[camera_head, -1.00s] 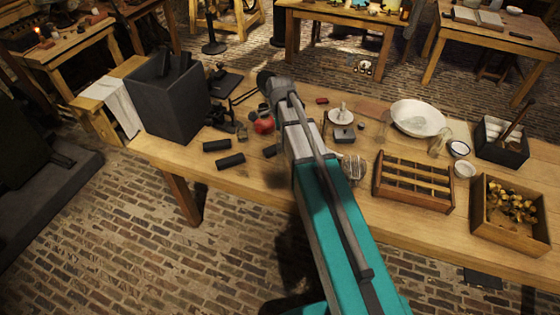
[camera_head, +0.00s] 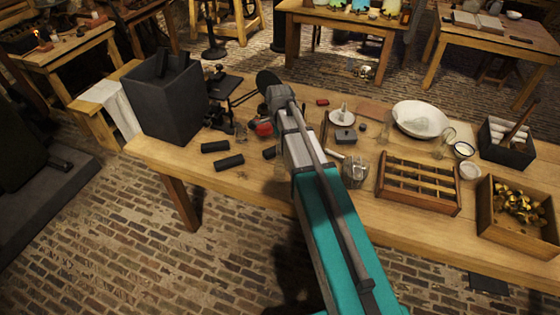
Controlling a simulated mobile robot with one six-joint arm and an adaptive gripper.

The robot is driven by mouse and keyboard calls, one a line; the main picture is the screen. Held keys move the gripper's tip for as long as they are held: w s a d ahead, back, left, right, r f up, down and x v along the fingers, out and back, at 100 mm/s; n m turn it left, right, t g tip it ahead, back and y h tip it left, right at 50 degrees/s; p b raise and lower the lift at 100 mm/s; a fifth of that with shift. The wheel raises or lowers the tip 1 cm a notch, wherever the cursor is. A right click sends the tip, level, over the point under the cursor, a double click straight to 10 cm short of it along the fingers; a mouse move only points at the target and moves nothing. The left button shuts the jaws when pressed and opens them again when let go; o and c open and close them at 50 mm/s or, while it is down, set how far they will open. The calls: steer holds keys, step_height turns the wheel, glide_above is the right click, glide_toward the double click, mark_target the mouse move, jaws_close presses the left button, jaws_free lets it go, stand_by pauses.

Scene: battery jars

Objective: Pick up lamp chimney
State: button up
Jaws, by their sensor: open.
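A clear glass tube that looks like the lamp chimney (camera_head: 444,142) stands upright on the bench, just right of the white dish. Another clear glass piece (camera_head: 386,126) stands left of the dish; which of the two is the chimney is hard to tell. My gripper (camera_head: 268,80) is at the dark far end of my arm, raised above the back left of the bench. It is open, well left of both glass pieces and touching neither. Its fingers are mostly hidden by my own wrist.
The white dish (camera_head: 420,112) lies between the glass pieces. A slotted wooden rack (camera_head: 418,199), a glass jar (camera_head: 355,171) and a small white bowl (camera_head: 470,172) are in front. A dark box (camera_head: 505,148) and a wooden crate (camera_head: 515,232) stand right. A tall black box (camera_head: 168,108) stands left.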

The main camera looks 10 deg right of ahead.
jaws_close()
stand_by(0.5)
steer(key=shift+r, duration=0.15)
steer(key=s+r+p, duration=1.2)
steer(key=s+p, duration=0.1)
steer(key=s, duration=0.1)
steer(key=shift+r, duration=0.35)
stand_by(0.8)
